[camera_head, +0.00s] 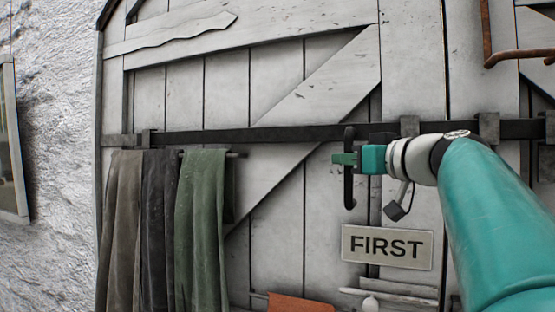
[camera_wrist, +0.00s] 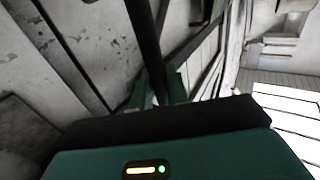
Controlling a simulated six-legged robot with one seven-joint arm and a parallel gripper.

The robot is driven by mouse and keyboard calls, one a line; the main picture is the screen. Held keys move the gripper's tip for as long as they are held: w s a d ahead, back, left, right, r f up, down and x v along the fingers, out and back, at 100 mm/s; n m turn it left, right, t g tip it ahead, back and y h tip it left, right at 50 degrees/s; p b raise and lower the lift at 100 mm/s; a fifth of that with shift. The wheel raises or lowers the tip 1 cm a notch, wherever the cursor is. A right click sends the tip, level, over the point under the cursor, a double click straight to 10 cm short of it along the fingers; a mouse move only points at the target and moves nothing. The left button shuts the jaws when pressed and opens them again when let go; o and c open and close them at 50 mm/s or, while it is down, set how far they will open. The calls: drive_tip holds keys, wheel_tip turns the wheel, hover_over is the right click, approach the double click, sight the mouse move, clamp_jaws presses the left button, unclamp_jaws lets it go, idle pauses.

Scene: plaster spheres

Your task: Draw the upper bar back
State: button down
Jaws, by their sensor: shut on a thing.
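The upper bar (camera_head: 270,135) is a long dark bar lying level across the pale plank door, seated in brackets such as the grey one (camera_head: 488,128) at the right. A dark upright handle (camera_head: 348,190) hangs from the bar near mid-picture. My gripper (camera_head: 347,159) comes from the right and is shut on this handle, below the bar. In the wrist view, the dark handle (camera_wrist: 146,40) runs down between my green fingers (camera_wrist: 158,88). My fingers and wrist hide part of the handle, and my arm covers part of the door at the right.
A "FIRST" sign (camera_head: 387,247) is on the door below. Brown, dark and green cloths (camera_head: 200,220) hang left, under the bar. A rusty pipe (camera_head: 487,40) is at upper right.

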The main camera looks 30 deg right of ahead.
drive_tip(key=w+a, duration=1.4)
drive_tip(key=w, duration=0.3)
drive_tip(key=shift+w, duration=0.4)
drive_tip(key=shift+w+a, duration=0.1)
drive_tip(key=shift+a, duration=0.05)
drive_tip(key=c, duration=1.7)
unclamp_jaws()
drive_tip(key=shift+o, duration=1.3)
drive_tip(key=shift+w+a+f, duration=0.1)
drive_tip(key=shift+w+a, duration=0.05)
drive_tip(key=shift+w, duration=0.15)
drive_tip(key=shift+s+d, duration=0.25)
drive_tip(key=shift+s, duration=0.1)
drive_tip(key=s+d, duration=0.1)
drive_tip(key=s, duration=1.3)
